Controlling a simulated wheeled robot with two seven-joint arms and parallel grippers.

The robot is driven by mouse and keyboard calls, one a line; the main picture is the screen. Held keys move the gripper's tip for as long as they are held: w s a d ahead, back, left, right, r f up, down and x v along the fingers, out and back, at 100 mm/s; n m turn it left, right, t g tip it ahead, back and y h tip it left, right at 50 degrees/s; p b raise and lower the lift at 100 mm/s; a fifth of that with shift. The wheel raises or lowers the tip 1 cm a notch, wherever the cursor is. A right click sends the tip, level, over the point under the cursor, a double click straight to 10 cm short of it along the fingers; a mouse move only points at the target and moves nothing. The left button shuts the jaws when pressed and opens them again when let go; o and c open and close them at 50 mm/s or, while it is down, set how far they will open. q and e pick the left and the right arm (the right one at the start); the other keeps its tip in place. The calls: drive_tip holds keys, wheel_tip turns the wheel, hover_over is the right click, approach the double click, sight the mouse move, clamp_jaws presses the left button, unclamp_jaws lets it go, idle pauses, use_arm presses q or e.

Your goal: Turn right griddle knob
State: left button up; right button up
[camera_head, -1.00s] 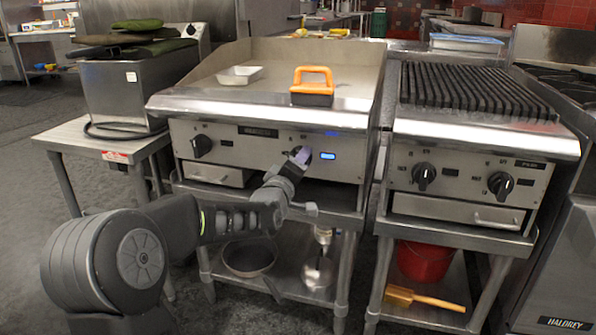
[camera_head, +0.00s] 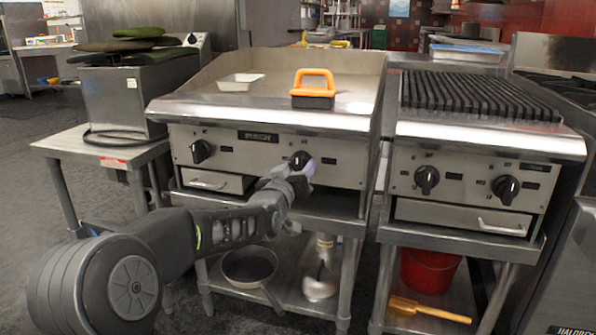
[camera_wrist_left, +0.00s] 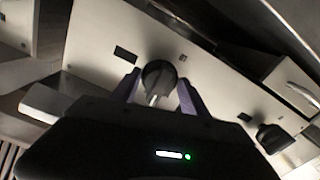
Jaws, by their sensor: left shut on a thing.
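The right griddle knob (camera_head: 300,160) is black and round, on the front panel of the steel griddle (camera_head: 262,119). In the left wrist view the knob (camera_wrist_left: 159,75) sits between the two purple-grey fingers of my left gripper (camera_wrist_left: 158,91). In the head view my left gripper (camera_head: 303,170) reaches the knob from below and partly hides it. The gripper is shut on the knob. The small display (camera_head: 329,161) right of the knob is dark. The left griddle knob (camera_head: 201,151) is free; it also shows in the wrist view (camera_wrist_left: 273,138). My right gripper is out of view.
An orange-handled press (camera_head: 313,90) and a metal tray (camera_head: 241,82) rest on the griddle. A ridged grill (camera_head: 478,95) with two knobs stands to the right. A pan (camera_head: 249,265) and a red bucket (camera_head: 430,270) sit on lower shelves.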

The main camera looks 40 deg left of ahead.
use_arm(q)
drive_tip(key=shift+f, duration=0.15)
idle(0.3)
drive_tip(key=o, duration=1.1)
drive_tip(key=shift+s, duration=0.1)
drive_tip(key=p+v, duration=0.1)
drive_tip(key=v, duration=0.6)
drive_tip(key=shift+s+d+p, duration=0.2)
drive_tip(key=shift+s+p, duration=0.1)
drive_tip(key=shift+p, duration=0.05)
